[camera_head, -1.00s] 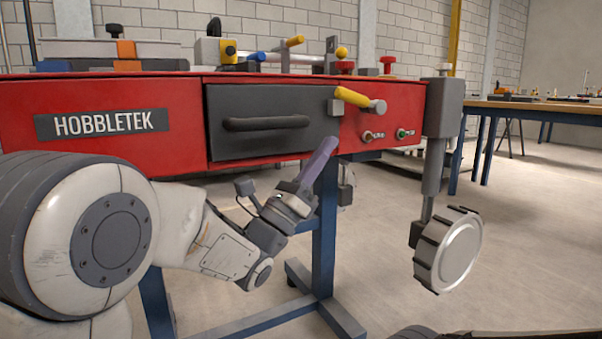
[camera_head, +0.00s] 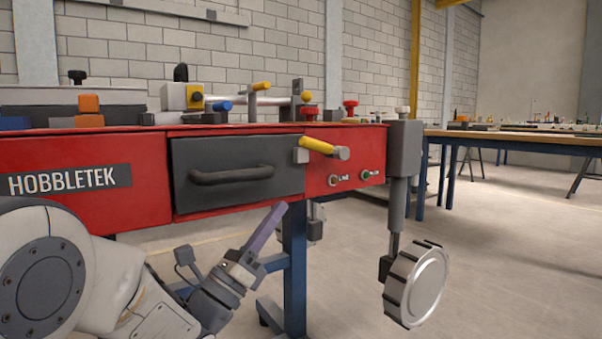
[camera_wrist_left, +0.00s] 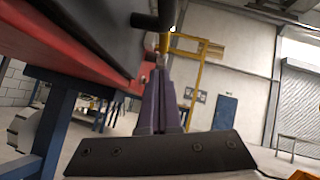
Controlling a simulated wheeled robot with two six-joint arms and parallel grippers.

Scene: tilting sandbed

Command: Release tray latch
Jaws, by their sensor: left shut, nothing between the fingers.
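The tray latch (camera_head: 318,145), a yellow handle with a grey metal end, sits at the upper right corner of the dark grey tray front (camera_head: 238,176). The tray front is flush in the red bench and carries a black bar handle (camera_head: 232,174). My left gripper (camera_head: 281,207) has purple fingers and is shut and empty. It is below and slightly left of the latch, in front of the bench, apart from it. In the left wrist view the closed fingers (camera_wrist_left: 164,75) point toward the bar handle (camera_wrist_left: 155,20). My right gripper is not in view.
A metal handwheel (camera_head: 416,285) hangs below a grey column (camera_head: 404,150) at the bench's right end. Two small knobs (camera_head: 350,178) sit right of the tray. Clamps and red knobs (camera_head: 350,107) stand on top. A blue leg (camera_head: 294,275) is behind the gripper. Floor is open at the right.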

